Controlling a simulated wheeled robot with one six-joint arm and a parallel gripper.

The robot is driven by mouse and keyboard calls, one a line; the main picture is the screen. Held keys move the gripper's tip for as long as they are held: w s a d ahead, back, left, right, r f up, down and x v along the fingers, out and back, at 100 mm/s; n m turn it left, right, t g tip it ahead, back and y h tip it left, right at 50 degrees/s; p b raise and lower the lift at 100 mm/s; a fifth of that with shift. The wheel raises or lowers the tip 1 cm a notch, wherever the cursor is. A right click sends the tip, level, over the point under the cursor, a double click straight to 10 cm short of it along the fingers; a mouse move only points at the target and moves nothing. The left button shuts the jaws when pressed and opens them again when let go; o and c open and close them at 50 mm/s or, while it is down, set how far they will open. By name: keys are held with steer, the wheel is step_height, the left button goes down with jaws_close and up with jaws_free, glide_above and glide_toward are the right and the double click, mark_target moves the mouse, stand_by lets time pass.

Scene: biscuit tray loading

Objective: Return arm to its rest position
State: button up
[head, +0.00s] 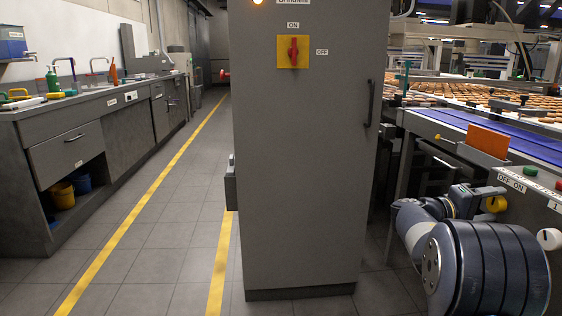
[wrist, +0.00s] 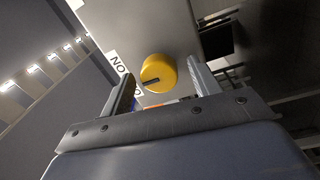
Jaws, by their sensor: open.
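A yellow round knob (wrist: 158,73) with a dark slot shows between and beyond the fingers. I cannot tell whether the fingers touch it. In the head view the yellow knob (head: 495,204) sits on the front of a grey control panel (head: 525,215), just right of my wrist. An "ON" label is partly visible beside the knob in the wrist view.
A tall grey cabinet (head: 300,170) with a red and yellow switch (head: 293,51) stands left of my arm. A white knob (head: 550,239) is on the panel. Behind are a blue conveyor (head: 480,135) and biscuits. The left aisle floor (head: 160,250) is clear.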

steer(key=shift+f+m+b, duration=0.15)
steer(key=shift+m+b, duration=0.15)
steer(key=shift+b, duration=0.2)
steer(key=a+p, duration=0.3)
steer(key=a, duration=0.8)
steer(key=d, duration=0.3)
steer(key=d+b, duration=0.1)
steer(key=d, duration=0.7)
steer(key=shift+d+r+b, duration=0.1)
steer(key=shift+r+b, duration=0.2)
steer(key=shift+r, duration=0.1)
steer(key=n+p, duration=0.5)
steer(key=p, duration=0.2)
steer(key=shift+p, duration=0.4)
steer(key=n+p, duration=0.4)
steer(key=p, duration=0.3)
steer(key=shift+s+t, duration=0.1)
steer(key=shift+t, duration=0.2)
steer(key=n+p, duration=0.5)
steer(key=p, duration=0.3)
steer(key=shift+y, duration=0.4)
steer(key=n+p, duration=0.4)
steer(key=p, duration=0.4)
steer(key=shift+n, duration=0.3)
steer(key=shift+p, duration=0.5)
